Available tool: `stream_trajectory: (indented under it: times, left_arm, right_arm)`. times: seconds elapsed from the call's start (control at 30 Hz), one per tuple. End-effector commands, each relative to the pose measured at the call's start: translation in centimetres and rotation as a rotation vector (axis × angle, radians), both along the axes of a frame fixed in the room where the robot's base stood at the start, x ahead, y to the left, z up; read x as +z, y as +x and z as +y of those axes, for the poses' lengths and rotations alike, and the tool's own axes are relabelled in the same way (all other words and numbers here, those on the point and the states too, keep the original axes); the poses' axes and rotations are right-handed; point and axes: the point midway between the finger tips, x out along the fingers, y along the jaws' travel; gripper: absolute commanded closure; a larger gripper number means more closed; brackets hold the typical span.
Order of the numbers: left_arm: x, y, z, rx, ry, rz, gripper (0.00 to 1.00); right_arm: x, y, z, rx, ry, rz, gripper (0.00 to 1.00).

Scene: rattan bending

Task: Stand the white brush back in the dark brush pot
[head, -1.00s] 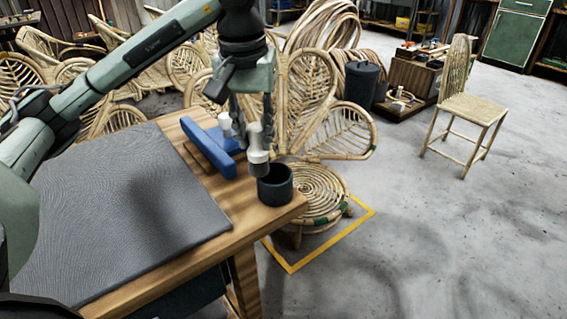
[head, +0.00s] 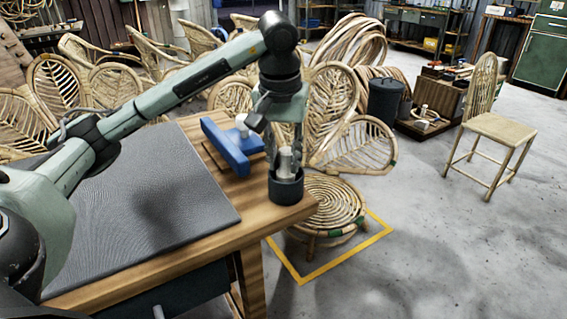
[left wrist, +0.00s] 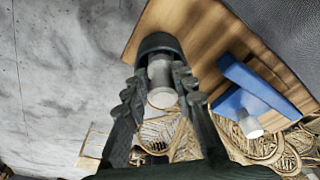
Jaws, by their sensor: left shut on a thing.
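The white brush (head: 285,162) is upright, its lower end inside the mouth of the dark brush pot (head: 286,191). The pot stands at the table's right corner. My left gripper (head: 285,151) is above the pot, shut on the upper part of the brush. In the left wrist view the brush (left wrist: 161,78) lies between the two fingers (left wrist: 160,84) and runs into the pot (left wrist: 157,42). The pot's wall hides the brush's lower end, so I cannot tell whether it touches the bottom. My right gripper is not in view.
A blue tool with a white knob (head: 226,150) lies on the wooden table (head: 228,248), just left of the pot. A dark grey mat (head: 140,215) covers much of the table. A round rattan stool (head: 330,204) and rattan chair backs stand beyond the table.

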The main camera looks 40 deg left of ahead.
Motion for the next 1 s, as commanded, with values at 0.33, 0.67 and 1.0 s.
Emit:
stream_trajectory:
  times: [0.33,0.67,1.0]
  left_arm:
    - [-0.2,0.0,0.0,0.001,-0.001,-0.001,1.00]
    - [-0.2,0.0,0.0,0.000,-0.001,0.000,0.53]
    - [0.8,0.0,-0.1,0.000,-0.001,-0.004,0.53]
  right_arm:
    - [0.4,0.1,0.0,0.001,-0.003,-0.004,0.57]
    - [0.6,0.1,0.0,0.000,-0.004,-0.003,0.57]
    - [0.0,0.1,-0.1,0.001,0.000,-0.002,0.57]
